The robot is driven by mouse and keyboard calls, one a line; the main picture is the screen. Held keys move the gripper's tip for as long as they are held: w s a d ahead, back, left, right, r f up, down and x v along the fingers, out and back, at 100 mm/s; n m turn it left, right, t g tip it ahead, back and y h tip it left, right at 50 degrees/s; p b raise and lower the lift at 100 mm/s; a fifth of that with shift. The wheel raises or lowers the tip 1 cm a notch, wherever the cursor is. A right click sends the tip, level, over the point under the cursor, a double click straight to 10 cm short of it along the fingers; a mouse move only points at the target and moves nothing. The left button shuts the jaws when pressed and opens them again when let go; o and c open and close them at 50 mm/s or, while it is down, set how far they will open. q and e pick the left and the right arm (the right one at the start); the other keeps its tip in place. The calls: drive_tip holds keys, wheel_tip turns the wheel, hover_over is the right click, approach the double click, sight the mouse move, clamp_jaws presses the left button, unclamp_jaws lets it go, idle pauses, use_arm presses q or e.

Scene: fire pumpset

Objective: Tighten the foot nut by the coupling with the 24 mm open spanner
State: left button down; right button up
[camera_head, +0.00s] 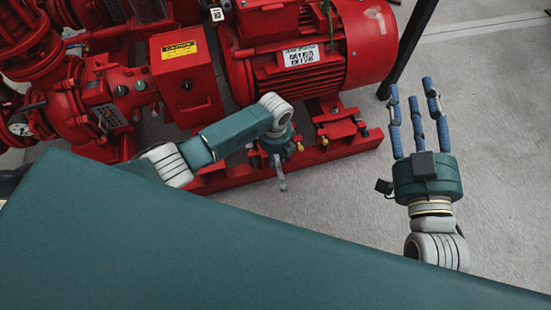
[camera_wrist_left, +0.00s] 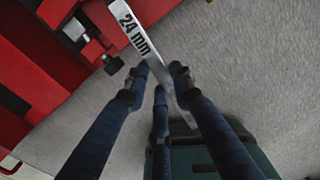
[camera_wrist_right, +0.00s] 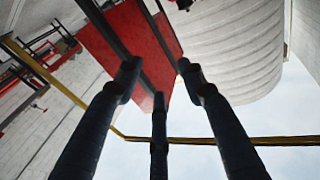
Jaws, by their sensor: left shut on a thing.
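The grey spanner (camera_wrist_left: 140,35), marked "24 mm", is between the blue fingers of my left gripper (camera_wrist_left: 160,78), which is shut on it. A dark bolt or nut end (camera_wrist_left: 113,65) sits on the red base edge, left of the spanner and apart from the visible part. I cannot tell whether it is the foot nut. In the head view my left gripper (camera_head: 279,160) points down beside the red base below the motor. My right gripper (camera_head: 412,120) is open and empty, fingers raised.
The red motor (camera_head: 325,45) and a red guard box (camera_head: 187,85) with a yellow caution label stand on the red base rail (camera_head: 235,176). A dark post (camera_head: 408,45) rises right of the motor. Grey floor (camera_head: 490,130) is clear at the right.

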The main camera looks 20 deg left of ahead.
use_arm(q)
drive_tip(key=shift+w, duration=0.1)
use_arm(e)
drive_tip(key=shift+r, duration=0.15)
use_arm(q)
drive_tip(key=shift+w+a, duration=0.2)
drive_tip(key=shift+w, duration=0.1)
use_arm(e)
drive_tip(key=shift+s+a+r+t, duration=0.15)
drive_tip(key=shift+r+t, duration=0.45)
drive_tip(key=shift+r, duration=0.5)
drive_tip(key=shift+r, duration=0.1)
use_arm(q)
drive_tip(key=shift+w+a+b, duration=0.15)
drive_tip(key=shift+w+b, duration=0.15)
drive_tip(key=shift+b, duration=0.15)
use_arm(e)
drive_tip(key=shift+s+r+t+y, duration=0.15)
drive_tip(key=shift+r+t, duration=0.15)
drive_tip(key=shift+r, duration=0.25)
drive_tip(key=shift+s+r+t+y, duration=0.15)
drive_tip(key=shift+r+t, duration=0.15)
drive_tip(key=shift+r, duration=0.25)
use_arm(q)
drive_tip(key=shift+w, duration=0.1)
use_arm(e)
drive_tip(key=shift+a+r, duration=0.1)
drive_tip(key=shift+r, duration=0.25)
